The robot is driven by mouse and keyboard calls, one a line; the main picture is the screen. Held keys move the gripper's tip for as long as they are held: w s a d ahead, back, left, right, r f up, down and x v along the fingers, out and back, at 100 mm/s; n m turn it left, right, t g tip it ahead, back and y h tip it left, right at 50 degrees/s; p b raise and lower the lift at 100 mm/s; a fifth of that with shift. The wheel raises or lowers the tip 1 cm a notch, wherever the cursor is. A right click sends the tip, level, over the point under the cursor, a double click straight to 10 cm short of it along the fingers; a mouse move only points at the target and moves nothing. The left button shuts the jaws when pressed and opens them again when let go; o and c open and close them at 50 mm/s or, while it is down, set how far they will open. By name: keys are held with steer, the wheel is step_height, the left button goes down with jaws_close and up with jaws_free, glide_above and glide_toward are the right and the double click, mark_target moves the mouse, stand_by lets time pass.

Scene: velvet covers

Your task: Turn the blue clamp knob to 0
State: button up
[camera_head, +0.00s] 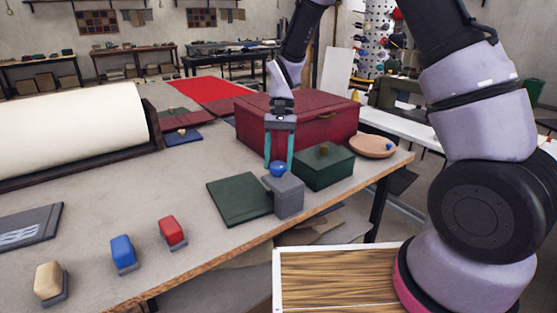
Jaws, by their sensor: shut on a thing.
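The blue clamp knob (278,169) sits on top of a grey clamp block (289,195) near the table's front edge. My gripper (278,163) points down from above, with its two teal fingers on either side of the knob. The fingers are shut on the knob. Any mark or scale showing 0 is too small to make out, so I cannot tell the knob's angle.
A dark green panel (238,202) lies left of the clamp. A green box (323,167) and a large dark red box (335,122) stand close right and behind. Blue (122,250), red (172,231) and cream (48,280) blocks stand front left. A big cream roll (70,130) lies at left.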

stand_by(0.5)
steer(key=o, duration=1.4)
steer(key=shift+c, duration=0.2)
steer(key=a+v, duration=0.1)
steer(key=v, duration=1)
steer(key=shift+d, duration=0.4)
steer(key=s+d+r+t+y, duration=0.1)
steer(key=s+d+r+t, duration=0.2)
steer(key=d+r, duration=0.35)
steer(key=s+d+r+t+y, duration=0.1)
steer(key=s+d+r+t, duration=0.1)
steer(key=d+r, duration=0.45)
steer(key=s+d+r+m+t+h, duration=0.1)
steer(key=s+d+r+t, duration=0.4)
steer(key=s+d, duration=0.4)
steer(key=s+t, duration=0.1)
steer(key=s, duration=0.1)
steer(key=shift+s+m+t, duration=0.25)
steer(key=shift+m+t, duration=0.05)
steer(key=shift+m, duration=0.1)
